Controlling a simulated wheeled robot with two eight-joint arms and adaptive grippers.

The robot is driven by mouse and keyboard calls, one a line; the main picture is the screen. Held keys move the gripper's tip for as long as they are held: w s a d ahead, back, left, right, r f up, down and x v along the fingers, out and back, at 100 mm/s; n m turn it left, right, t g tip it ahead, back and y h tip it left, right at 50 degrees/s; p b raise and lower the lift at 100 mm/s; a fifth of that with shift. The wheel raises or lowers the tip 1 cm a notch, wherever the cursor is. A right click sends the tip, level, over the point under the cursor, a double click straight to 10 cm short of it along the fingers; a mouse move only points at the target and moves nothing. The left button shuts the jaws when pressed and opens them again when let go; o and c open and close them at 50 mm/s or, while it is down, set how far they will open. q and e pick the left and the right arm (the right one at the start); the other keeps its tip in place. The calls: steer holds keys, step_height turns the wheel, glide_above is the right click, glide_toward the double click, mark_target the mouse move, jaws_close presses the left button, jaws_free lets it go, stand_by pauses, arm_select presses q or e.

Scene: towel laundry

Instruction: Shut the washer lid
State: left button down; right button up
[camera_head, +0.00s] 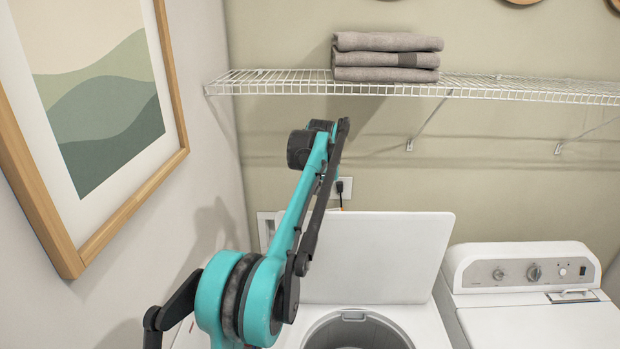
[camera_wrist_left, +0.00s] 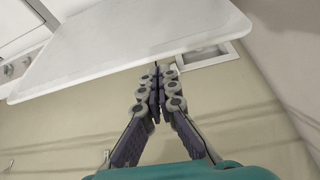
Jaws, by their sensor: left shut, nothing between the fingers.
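The white washer lid (camera_head: 385,258) stands raised, leaning back near the wall, above the washer (camera_head: 432,328) and its open round tub (camera_head: 356,332). In the left wrist view the lid (camera_wrist_left: 130,35) fills the upper part as a broad white panel. My left gripper (camera_wrist_left: 156,78) is shut and empty there, with its fingertips at the lid's edge; I cannot tell whether they touch it. In the head view my left arm rises in front of the lid's left side, and its gripper cannot be made out. My right gripper is in no view.
A white dryer (camera_head: 530,290) stands right of the washer. A wire shelf (camera_head: 500,88) with folded grey towels (camera_head: 386,58) hangs above. A framed picture (camera_head: 100,110) is on the left wall. An outlet (camera_head: 343,187) with a plug is behind the arm.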

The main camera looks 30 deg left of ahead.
arm_select(q)
steer(key=w+a+r+n+p, duration=0.1)
steer(key=w+a+r+p, duration=0.25)
steer(key=a, duration=0.35)
steer(key=shift+g, duration=0.4)
steer(key=shift+s+d+f+p, duration=0.15)
steer(key=shift+f+p, duration=0.35)
steer(key=shift+f, duration=1.2)
steer(key=shift+s+a+f+p, duration=0.1)
steer(key=shift+f+p, duration=0.45)
steer(key=shift+f, duration=1.15)
steer(key=shift+s+d+f+p, duration=0.15)
steer(key=shift+f+p, duration=0.35)
steer(key=shift+f, duration=1.2)
steer(key=shift+w+a+f, duration=0.15)
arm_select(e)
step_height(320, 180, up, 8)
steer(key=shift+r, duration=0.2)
